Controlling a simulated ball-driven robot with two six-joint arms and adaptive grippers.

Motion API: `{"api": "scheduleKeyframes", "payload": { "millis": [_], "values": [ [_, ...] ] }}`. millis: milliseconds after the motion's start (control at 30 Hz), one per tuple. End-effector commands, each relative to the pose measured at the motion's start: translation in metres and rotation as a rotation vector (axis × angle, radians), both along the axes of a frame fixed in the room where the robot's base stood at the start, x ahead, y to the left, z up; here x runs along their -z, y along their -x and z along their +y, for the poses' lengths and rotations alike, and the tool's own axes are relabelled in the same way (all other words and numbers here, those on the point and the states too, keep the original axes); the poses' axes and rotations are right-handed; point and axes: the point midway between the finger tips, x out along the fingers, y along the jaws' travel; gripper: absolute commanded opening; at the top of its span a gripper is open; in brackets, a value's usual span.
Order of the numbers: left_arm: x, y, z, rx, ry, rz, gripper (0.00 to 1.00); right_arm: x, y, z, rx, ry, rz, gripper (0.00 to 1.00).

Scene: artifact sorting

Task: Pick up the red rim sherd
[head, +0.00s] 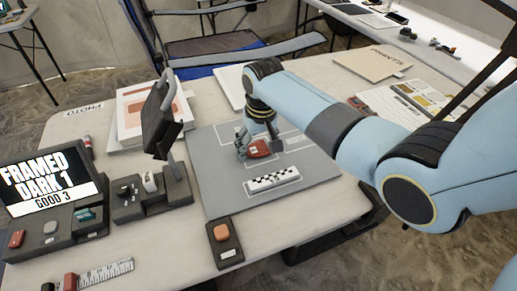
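A red sherd (259,149) lies on the grey mat (215,180), just behind the black-and-white scale bar (273,179). My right gripper (256,145) is pointed down at this sherd, with its fingers close around or beside it. Whether the fingers touch the sherd or grip it cannot be told. The gripper partly covers the sherd's back side. My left gripper is not in view.
A small dark stand (226,254) with an orange-red piece (221,232) is at the table's front edge. A camera stand (178,185) is left of the mat. A lit sign (48,179) stands at far left. Papers (405,103) lie at the right.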

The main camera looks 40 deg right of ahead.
Motion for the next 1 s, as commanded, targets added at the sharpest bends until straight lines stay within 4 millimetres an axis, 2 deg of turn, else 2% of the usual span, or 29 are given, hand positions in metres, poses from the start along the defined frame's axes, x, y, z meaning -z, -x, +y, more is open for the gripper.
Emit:
{"api": "scheduleKeyframes", "payload": {
  "millis": [67,333,667,767,933,1000],
  "values": [
    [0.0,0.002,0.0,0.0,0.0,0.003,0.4,0.0,0.0,0.0,0.0,0.0,0.0,0.6],
    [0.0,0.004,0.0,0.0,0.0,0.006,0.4,0.0,0.0,0.0,0.0,0.0,0.0,0.25],
    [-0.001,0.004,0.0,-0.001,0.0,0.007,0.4,-0.004,0.0,0.0,0.0,0.0,-0.001,0.24],
    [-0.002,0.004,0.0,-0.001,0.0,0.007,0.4,-0.013,-0.001,0.0,0.0,0.0,-0.002,0.24],
    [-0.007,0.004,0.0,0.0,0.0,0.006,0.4,-0.042,-0.001,-0.001,0.0,0.001,-0.005,0.24],
    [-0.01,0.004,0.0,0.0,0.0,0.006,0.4,-0.05,0.011,-0.012,0.002,0.006,0.0,0.24]
  ]
}}
